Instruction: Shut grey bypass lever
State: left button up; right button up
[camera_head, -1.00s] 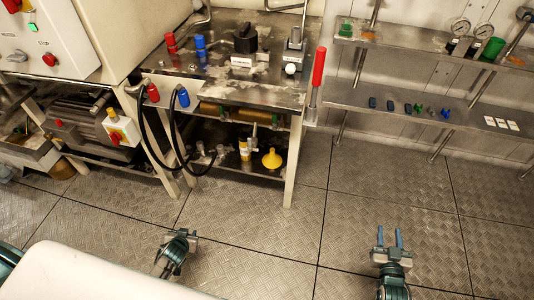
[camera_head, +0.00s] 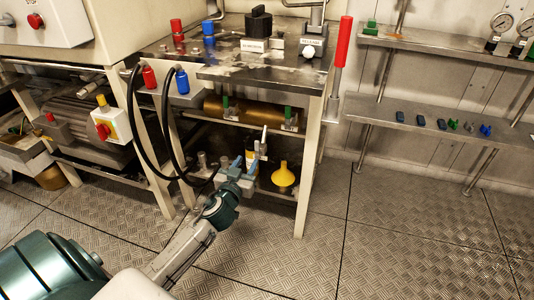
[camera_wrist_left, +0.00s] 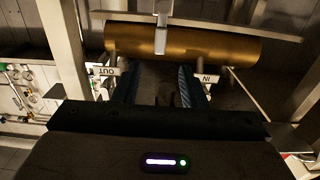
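In the left wrist view a grey lever (camera_wrist_left: 160,32) hangs upright in front of a brass cylinder (camera_wrist_left: 220,44), between the OUT and IN labels. In the head view the same brass cylinder (camera_head: 248,112) lies under the bench top. A pale upright piece (camera_head: 264,140) below it may be the lever; I cannot tell. My left gripper (camera_head: 243,172) is at the front of the lower shelf, below the cylinder. In the left wrist view its two blue fingers (camera_wrist_left: 157,88) stand apart with nothing held between them; the lever is beyond them. My right gripper is out of view.
Green handles (camera_head: 288,116) sit at the cylinder's ends. A yellow funnel (camera_head: 283,175) stands right of my left gripper. Black hoses (camera_head: 166,120) loop down at the left. A bench leg (camera_head: 301,205) stands at the right. The floor in front is clear.

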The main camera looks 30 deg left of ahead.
aim_at(257, 145)
pick_arm(q)
jog(key=x, duration=1)
jog(key=shift+w, duration=0.35)
grip_shut()
